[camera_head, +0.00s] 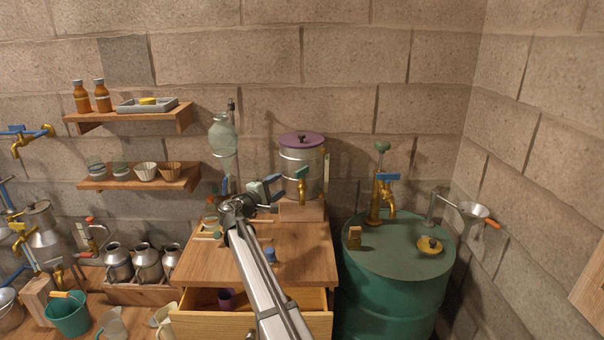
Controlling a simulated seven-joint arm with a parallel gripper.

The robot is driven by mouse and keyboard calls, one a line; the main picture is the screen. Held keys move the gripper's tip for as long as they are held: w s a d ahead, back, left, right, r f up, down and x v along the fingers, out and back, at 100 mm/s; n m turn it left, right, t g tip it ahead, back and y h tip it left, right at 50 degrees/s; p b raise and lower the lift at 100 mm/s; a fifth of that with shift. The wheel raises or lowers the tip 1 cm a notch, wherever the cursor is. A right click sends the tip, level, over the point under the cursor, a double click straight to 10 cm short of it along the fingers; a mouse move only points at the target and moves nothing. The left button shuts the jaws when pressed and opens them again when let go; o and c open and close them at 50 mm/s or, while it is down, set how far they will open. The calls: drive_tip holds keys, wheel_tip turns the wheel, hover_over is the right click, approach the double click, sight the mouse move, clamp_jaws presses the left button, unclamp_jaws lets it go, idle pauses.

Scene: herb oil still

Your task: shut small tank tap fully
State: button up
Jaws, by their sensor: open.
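The small tank (313,161) is a silver cylinder with a purple lid (301,140). It stands on a wooden block (301,211) at the back of the wooden cabinet. Its brass tap (302,191) faces forward, with a teal lever (298,173) on top that points to the left and slightly down. My gripper (272,190) is open, just left of the tap and close to the lever. I cannot tell whether it touches the lever. The arm rises from the bottom and hides part of the cabinet top. Whether liquid runs from the tap cannot be made out.
A glass vessel (223,134) stands behind my gripper on the left. A green drum (394,290) with a brass tap (389,204) stands to the right. A drawer (207,324) is open below the cabinet top (313,262), which has free room at its right front.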

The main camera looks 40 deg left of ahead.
drive_tip(key=m, duration=0.3)
approach(308, 168)
drive_tip(key=w, duration=0.2)
drive_tip(key=w+a, duration=0.1)
drive_tip(key=w, duration=0.1)
drive_tip(key=w+a, duration=0.1)
drive_tip(key=w, duration=0.2)
drive_tip(key=shift+f, duration=0.3)
drive_tip(key=shift+d, duration=0.1)
drive_tip(key=shift+c, duration=0.4)
clamp_jaws()
